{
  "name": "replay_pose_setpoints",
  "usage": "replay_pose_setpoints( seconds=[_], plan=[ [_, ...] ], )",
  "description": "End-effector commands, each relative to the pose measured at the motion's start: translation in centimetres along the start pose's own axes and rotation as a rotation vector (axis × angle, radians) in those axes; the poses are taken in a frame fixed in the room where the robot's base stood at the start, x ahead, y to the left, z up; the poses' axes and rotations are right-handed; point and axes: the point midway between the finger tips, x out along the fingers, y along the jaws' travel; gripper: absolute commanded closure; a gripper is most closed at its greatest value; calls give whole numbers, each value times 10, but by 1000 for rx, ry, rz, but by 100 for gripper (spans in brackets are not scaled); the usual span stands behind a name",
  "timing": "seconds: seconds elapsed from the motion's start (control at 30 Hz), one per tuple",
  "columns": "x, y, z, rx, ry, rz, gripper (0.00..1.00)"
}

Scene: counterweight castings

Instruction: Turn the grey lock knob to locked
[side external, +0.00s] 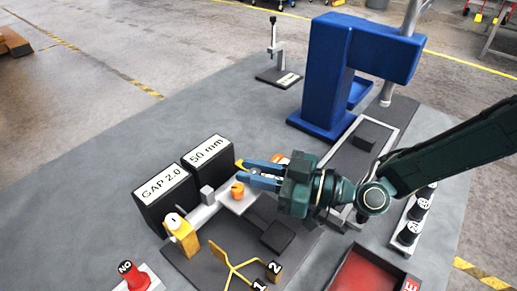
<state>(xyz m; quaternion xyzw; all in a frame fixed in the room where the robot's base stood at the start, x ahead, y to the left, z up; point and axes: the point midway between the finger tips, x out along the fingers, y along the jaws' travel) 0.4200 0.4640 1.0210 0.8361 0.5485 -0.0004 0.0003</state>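My gripper (250,172) has two blue fingers pointing left, with a gap between their tips. It hovers near an orange knob (237,190) on a light plate. A small grey block (207,194) stands left of the orange knob. A yellow post (184,236) carries a white round dial (173,220) further left. I cannot tell for certain which part is the grey lock knob; it may be hidden behind my fingers. No locked or unlocked marking is readable.
Black display boxes reading "GAP 2.0" (163,195) and "50 mm" (209,161) stand left of my gripper. A yellow forked lever (233,264) lies in front. A blue press frame (333,75) stands behind.

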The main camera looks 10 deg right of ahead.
Motion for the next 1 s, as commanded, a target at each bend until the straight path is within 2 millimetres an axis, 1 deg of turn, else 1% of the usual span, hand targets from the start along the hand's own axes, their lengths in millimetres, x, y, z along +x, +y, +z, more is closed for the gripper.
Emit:
replay_pose_setpoints(
  seconds=[0.17, 0.5, 0.87, 0.9, 1.0],
  plan=[
    [0, -1, 1, 2, -4, 20, 100],
    [0, 0, 1, 0, -2, 120, 100],
    [0, 0, 0, 0, 1, 132, 100],
    [0, 0, 0, 0, 1, 132, 75],
    [0, 0, 0, 0, 2, 132, 74]
  ],
)
